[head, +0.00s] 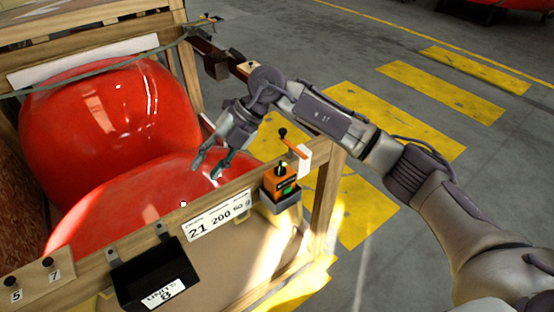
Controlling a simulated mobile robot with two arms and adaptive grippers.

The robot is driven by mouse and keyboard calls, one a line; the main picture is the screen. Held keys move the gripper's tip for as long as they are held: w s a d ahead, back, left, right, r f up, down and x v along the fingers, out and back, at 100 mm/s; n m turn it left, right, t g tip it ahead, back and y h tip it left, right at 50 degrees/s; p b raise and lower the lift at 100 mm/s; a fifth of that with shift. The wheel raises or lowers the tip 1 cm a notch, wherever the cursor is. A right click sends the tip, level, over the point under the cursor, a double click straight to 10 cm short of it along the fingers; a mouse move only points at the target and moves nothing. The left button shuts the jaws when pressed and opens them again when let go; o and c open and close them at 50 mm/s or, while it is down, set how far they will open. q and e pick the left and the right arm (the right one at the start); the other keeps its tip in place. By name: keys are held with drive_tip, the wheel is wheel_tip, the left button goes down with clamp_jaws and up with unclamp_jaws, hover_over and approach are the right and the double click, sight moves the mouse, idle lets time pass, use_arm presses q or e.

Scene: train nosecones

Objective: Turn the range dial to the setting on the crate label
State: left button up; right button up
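A white crate label (218,222) on the wooden front rail reads roughly "21 200 60 g"; its small print is unreadable. A small orange device (280,184) with black and green parts sits in a dark holder on the rail, right of the label. Its dial and setting are too small to make out. My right gripper (210,166) hangs over the red nosecone, up and left of the orange device and apart from it. Its fingers are spread and empty. My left gripper is not in view.
Two glossy red nosecones (108,105) lie in a wooden crate (187,75). A black bin (150,275) marked "UNITS 8" hangs on the front rail. Pegs numbered 5 and 7 (35,280) are at lower left. Yellow-striped floor (440,92) lies clear to the right.

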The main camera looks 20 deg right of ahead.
drive_tip(key=w+d+r+m+h, duration=0.1)
drive_tip(key=w+d+h, duration=0.25)
drive_tip(key=d, duration=0.35)
wheel_tip(320, 180, up, 4)
drive_tip(key=m+t+h, duration=0.1)
drive_tip(key=m+h, duration=0.1)
drive_tip(key=h, duration=0.3)
hover_over(280, 165)
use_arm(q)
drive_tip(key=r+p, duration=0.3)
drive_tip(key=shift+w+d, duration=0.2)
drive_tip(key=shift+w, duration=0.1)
use_arm(e)
wheel_tip(280, 165, down, 14)
drive_tip(key=shift+r, duration=0.15)
drive_tip(key=shift+c, duration=0.3)
clamp_jaws()
